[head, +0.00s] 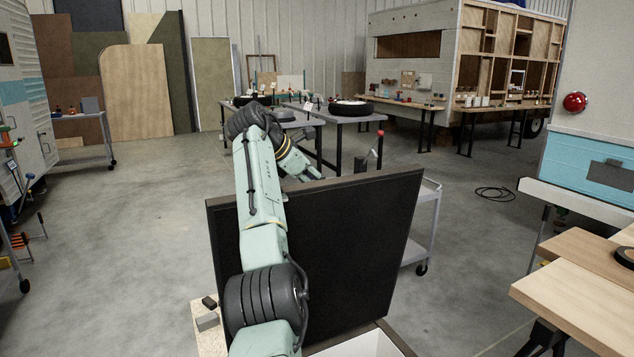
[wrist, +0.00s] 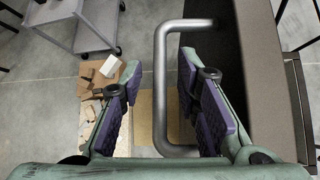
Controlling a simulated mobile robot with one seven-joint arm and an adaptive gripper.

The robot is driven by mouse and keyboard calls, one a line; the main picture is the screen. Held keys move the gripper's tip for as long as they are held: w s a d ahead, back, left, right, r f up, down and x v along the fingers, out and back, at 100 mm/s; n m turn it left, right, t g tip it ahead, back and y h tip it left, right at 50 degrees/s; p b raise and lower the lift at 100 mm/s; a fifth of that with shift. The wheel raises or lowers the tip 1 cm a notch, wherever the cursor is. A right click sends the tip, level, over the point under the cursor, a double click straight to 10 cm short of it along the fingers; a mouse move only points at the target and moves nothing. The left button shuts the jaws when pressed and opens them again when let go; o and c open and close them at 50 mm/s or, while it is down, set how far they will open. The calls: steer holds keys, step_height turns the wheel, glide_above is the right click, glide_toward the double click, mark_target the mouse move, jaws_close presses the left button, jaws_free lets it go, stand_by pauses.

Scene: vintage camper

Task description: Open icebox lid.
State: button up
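The icebox lid (head: 345,255) stands up nearly vertical in the head view, a large black panel with a dark brown rim. Below it, the icebox's pale body (head: 370,345) shows at the bottom edge. In the wrist view the lid (wrist: 228,50) is at the right, with a grey metal bar handle (wrist: 161,90) on it. My gripper (wrist: 160,100) is open, with its purple-padded fingers on either side of the handle bar. The right finger is between bar and lid; gaps show on both sides. The lid hides my gripper in the head view.
A grey cart (head: 425,225) stands behind the lid at right. A wooden worktop (head: 580,290) is close at the right. A board with small blocks (wrist: 108,75) lies below my gripper. Work tables (head: 340,118) stand further back. Open concrete floor lies at left.

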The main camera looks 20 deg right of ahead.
steer(key=v, duration=1.2)
steer(key=shift+c, duration=0.4)
